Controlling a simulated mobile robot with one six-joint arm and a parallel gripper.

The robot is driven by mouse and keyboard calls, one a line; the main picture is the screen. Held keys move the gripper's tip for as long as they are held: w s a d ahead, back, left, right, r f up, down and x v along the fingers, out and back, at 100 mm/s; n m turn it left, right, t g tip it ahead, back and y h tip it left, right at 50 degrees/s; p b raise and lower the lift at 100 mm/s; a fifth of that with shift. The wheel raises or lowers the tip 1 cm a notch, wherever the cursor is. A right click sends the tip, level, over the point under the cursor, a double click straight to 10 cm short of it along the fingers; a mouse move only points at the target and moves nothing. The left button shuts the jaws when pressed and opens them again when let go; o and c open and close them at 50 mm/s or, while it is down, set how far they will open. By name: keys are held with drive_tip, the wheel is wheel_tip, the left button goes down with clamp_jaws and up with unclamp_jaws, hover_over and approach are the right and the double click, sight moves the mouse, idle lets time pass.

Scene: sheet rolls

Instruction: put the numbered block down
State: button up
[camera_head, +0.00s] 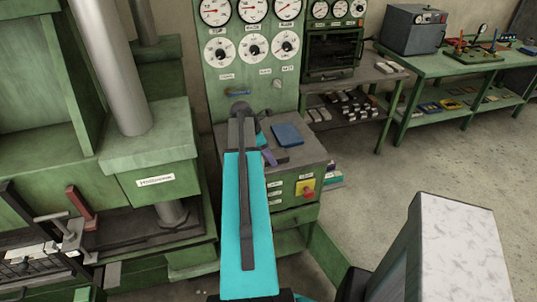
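My cyan arm (245,220) reaches from the bottom up to a green control cabinet with a dark top (298,155). Dark parts just right of its far end (262,138) may belong to my gripper; I cannot make out fingers or whether they hold anything. A small purple piece (269,158) shows at the arm's right edge; I cannot tell what it is. No numbered block can be made out at the arm's end. A blue flat pad (287,135) lies on the cabinet top. Several small light-topped blocks (345,111) sit on a shelf to the right; no numbers are readable.
A green press (150,155) with a thick grey column stands left. A gauge panel (252,75) rises behind the cabinet. A red knob on a yellow plate (306,188) is on its front. A green bench (455,65) stands back right. Floor (400,170) is open at right.

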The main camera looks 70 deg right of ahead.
drive_tip(key=shift+f, duration=0.15)
drive_tip(key=o, duration=1.5)
drive_tip(key=shift+r, duration=0.2)
drive_tip(key=b+v, duration=0.2)
drive_tip(key=v, duration=1)
drive_tip(key=shift+b, duration=0.35)
drive_tip(key=shift+o, duration=0.4)
